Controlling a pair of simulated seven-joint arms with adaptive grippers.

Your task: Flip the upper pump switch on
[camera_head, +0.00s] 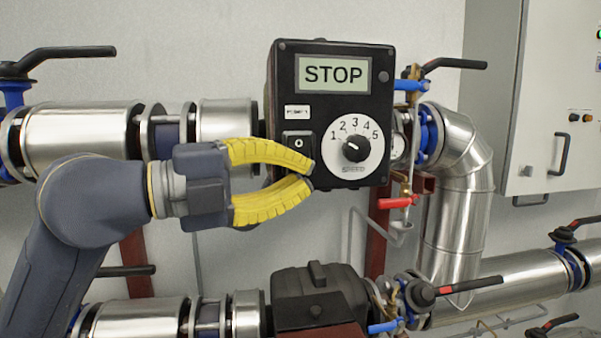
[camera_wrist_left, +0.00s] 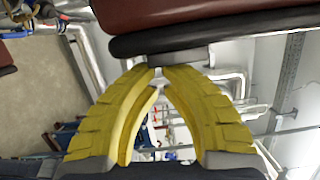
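The upper pump's black control box (camera_head: 286,80) hangs on the upper pipe in the head view. Its display (camera_head: 333,75) reads STOP. Below a small white label is the black power switch (camera_head: 299,143), with a "0" showing at its top; its lower part is partly hidden by my gripper. The white speed dial (camera_head: 352,140) with a black knob is to its right. My left gripper (camera_head: 309,174) has yellow fingers with tips together, just in front of the box at the switch's lower right. I cannot tell if they touch it. The wrist view shows the tips (camera_wrist_left: 159,72) meeting, holding nothing.
A red-handled valve (camera_head: 398,202) and a black-handled valve (camera_head: 455,64) sit right of the box. The lower pump (camera_head: 318,288) is below. Silver pipes (camera_head: 75,140) run left and right. A grey cabinet (camera_head: 550,90) is at the upper right.

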